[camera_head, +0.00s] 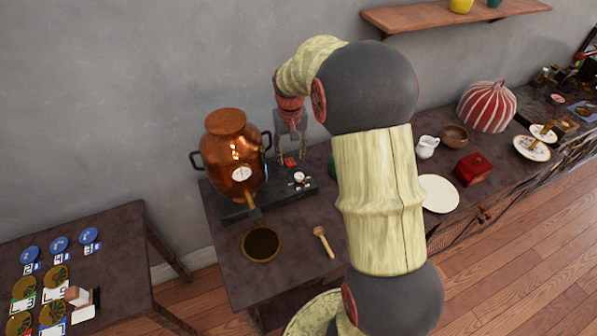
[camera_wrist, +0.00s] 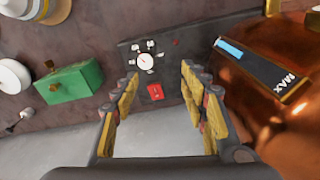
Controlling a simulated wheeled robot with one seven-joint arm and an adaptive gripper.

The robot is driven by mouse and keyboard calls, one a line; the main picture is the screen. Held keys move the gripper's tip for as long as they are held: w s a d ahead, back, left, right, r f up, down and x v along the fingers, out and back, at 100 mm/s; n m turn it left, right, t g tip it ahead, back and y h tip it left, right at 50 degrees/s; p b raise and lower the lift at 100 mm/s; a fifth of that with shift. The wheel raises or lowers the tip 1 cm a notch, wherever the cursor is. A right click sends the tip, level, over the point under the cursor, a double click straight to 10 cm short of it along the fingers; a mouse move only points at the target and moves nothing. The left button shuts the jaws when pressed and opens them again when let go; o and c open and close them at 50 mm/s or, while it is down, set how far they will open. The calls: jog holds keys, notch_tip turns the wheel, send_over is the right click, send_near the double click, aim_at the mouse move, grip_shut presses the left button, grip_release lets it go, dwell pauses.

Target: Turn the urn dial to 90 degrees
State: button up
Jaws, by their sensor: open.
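The copper urn (camera_head: 222,150) stands on a dark base at the back of the table, with a round white gauge on its front. It also shows at the right of the wrist view (camera_wrist: 285,125). The urn dial (camera_head: 299,177) is a small round white knob on the base, right of the urn. In the wrist view the dial (camera_wrist: 145,62) is ringed by small white marks; I cannot read its angle. A red switch (camera_wrist: 155,92) sits beside it. My gripper (camera_head: 290,147) is open and empty above the base, pointing down, apart from the dial. Its fingers (camera_wrist: 160,75) frame the red switch.
A brown bowl (camera_head: 262,244) and a wooden spoon (camera_head: 323,241) lie in front of the base. A green box (camera_wrist: 70,88) stands beside it. The wall (camera_head: 100,90) is close behind. A white plate (camera_head: 438,193) and red box (camera_head: 473,168) are farther right.

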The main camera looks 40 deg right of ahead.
send_over(299, 175)
jog(key=shift+m+g, duration=0.3)
jog(key=shift+m, duration=0.1)
notch_tip(299, 175, down, 6)
jog(key=shift+r, duration=0.15)
notch_tip(299, 175, down, 7)
jog(key=shift+f+b, duration=0.2)
jog(key=shift+b, duration=0.95)
jog(key=shift+s, duration=0.1)
jog(key=shift+c, duration=1.4)
jog(key=c, duration=0.8)
grip_shut()
